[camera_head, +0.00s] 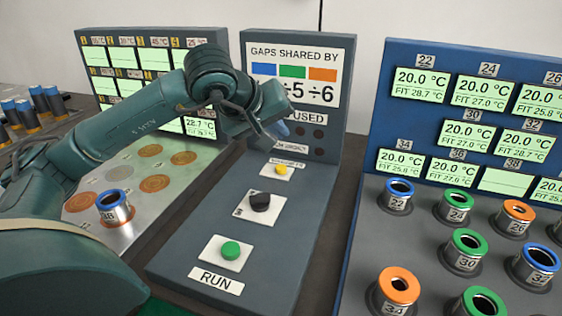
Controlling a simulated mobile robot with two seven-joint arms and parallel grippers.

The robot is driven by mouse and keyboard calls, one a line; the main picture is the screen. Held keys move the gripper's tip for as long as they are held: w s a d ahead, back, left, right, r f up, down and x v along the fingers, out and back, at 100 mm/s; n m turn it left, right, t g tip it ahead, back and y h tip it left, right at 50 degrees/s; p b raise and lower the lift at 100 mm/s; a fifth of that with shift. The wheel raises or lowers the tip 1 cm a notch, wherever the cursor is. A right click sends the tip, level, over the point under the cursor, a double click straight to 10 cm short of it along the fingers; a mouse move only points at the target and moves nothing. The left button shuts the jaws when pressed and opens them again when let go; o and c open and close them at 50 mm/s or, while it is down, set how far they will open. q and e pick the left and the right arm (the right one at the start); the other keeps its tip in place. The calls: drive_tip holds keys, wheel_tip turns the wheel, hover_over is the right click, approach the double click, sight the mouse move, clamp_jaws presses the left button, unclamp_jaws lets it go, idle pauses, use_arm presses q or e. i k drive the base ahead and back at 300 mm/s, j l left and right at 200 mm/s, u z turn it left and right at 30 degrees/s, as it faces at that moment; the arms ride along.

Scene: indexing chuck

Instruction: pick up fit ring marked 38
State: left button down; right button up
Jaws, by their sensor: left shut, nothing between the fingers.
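A steel ring with a blue rim (115,208) stands upright on the light metal plate at left. Its mark is small and seems to end in 8; I cannot read it surely as 38. In the panel at right, the screen (505,182) under the label 38 is blank. My left gripper (277,131) is shut and empty, in the air in front of the grey centre panel, up and to the right of the blue-rimmed ring and well apart from it. My left arm crosses above the metal plate and hides part of it. My right gripper is not in view.
The grey console holds a green button (231,250), a black knob (260,202) and a yellow button (281,169). Several blue, green and orange rings stand on the blue panel (361,230) at right. The metal plate (190,178) has several round copper discs. Dark cylinders stand at far left.

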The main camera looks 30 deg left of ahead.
sight(114, 206)
drive_tip(key=k+j, duration=0.15)
drive_tip(key=k, duration=0.85)
